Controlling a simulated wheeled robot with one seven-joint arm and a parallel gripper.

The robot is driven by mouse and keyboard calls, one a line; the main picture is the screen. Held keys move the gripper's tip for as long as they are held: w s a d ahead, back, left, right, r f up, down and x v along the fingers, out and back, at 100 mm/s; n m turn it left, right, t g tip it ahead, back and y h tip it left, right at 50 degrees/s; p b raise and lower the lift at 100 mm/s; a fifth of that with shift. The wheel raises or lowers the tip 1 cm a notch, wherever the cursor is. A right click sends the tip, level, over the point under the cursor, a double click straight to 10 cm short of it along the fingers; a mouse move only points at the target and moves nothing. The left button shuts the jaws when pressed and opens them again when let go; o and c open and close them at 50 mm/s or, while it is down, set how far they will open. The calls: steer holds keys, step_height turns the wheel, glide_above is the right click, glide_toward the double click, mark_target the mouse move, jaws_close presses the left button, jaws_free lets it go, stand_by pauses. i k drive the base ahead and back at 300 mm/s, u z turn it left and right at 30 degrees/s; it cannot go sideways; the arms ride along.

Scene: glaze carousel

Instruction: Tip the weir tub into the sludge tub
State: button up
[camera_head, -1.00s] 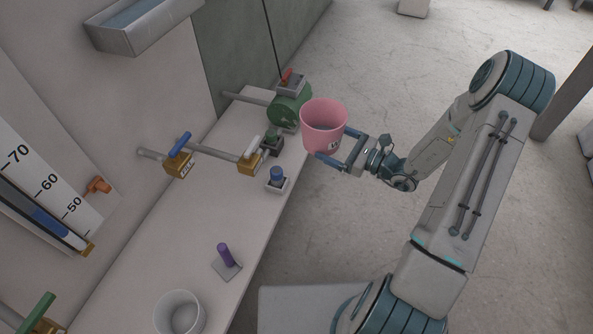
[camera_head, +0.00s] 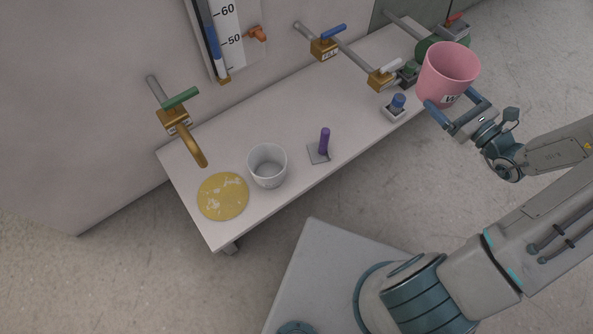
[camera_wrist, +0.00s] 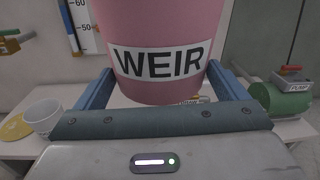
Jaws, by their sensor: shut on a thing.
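The weir tub (camera_head: 447,68) is pink, with a white label that reads WEIR in the wrist view (camera_wrist: 160,62). My gripper (camera_head: 456,108) is shut on it, one finger on each side, and holds it upright near the right end of the bench. What is inside the tub cannot be seen. A white-grey tub (camera_head: 267,170) stands upright on the left part of the bench and looks empty. It also shows at the left of the wrist view (camera_wrist: 43,116). No label is readable on it, so I cannot tell if it is the sludge tub.
A yellow stained disc (camera_head: 222,197) lies left of the white-grey tub, below a brass spout (camera_head: 190,148) with a green lever. A purple peg (camera_head: 324,141) and a blue knob (camera_head: 397,102) stand on the bench (camera_head: 226,130). Valves and a green pump (camera_head: 443,48) line the back.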

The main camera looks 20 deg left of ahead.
mark_target(267, 162)
steer(key=u, duration=0.5)
steer(key=k, duration=0.65)
steer(key=u, duration=0.85)
steer(key=i, duration=0.3)
